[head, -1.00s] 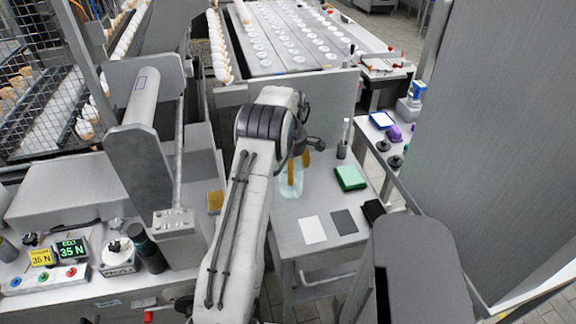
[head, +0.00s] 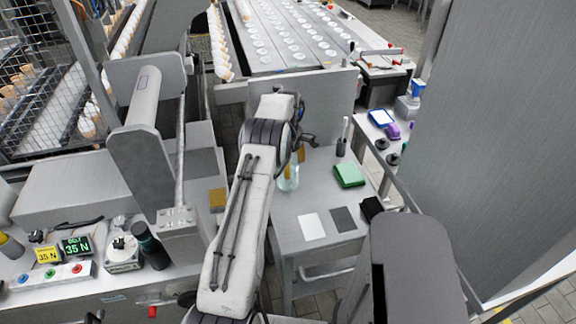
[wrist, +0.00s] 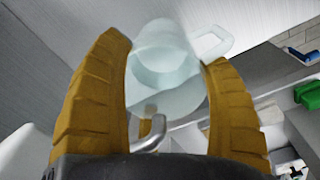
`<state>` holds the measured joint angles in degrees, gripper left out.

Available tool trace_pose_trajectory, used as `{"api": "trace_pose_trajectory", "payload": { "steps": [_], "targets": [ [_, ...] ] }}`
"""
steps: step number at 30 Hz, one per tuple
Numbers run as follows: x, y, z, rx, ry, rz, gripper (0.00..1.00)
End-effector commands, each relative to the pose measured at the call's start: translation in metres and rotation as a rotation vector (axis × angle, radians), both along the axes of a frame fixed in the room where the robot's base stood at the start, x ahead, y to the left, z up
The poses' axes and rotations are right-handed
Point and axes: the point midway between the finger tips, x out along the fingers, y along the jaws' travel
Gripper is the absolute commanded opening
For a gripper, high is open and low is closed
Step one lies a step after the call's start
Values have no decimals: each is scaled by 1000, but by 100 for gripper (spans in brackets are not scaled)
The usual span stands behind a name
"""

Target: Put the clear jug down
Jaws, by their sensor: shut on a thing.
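The clear jug (wrist: 165,75) is pale and see-through, with a handle at its right side in the wrist view. My gripper (wrist: 168,80) has its two yellow ribbed fingers closed around the jug's sides. In the head view my gripper (head: 295,165) is largely hidden behind my arm, and the lower part of the jug (head: 289,183) shows below the fingers. The jug is at the left part of the small grey table (head: 290,235). I cannot tell whether its base touches the tabletop.
On the table are a green box (head: 348,175), a white card (head: 312,226), a dark card (head: 344,219), a black item (head: 371,208) and a dark cup with a stick (head: 341,147). A grey panel (head: 330,100) stands behind. Bare tabletop lies around the jug's front.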

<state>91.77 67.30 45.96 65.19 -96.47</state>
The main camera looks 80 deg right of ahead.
Motion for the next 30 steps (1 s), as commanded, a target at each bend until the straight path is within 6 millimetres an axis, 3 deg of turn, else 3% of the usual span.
{"api": "trace_pose_trajectory", "payload": {
  "steps": [5, 17, 18, 26, 30],
  "targets": [
    [0, 0, -13, -2, 0, 0, 36],
    [0, -1, -18, -3, 0, 0, 36],
    [0, 0, -18, -2, 0, 0, 76],
    [0, 0, -17, -1, 0, 0, 99],
    [0, 0, -17, -1, 0, 0, 100]
  ]
}}
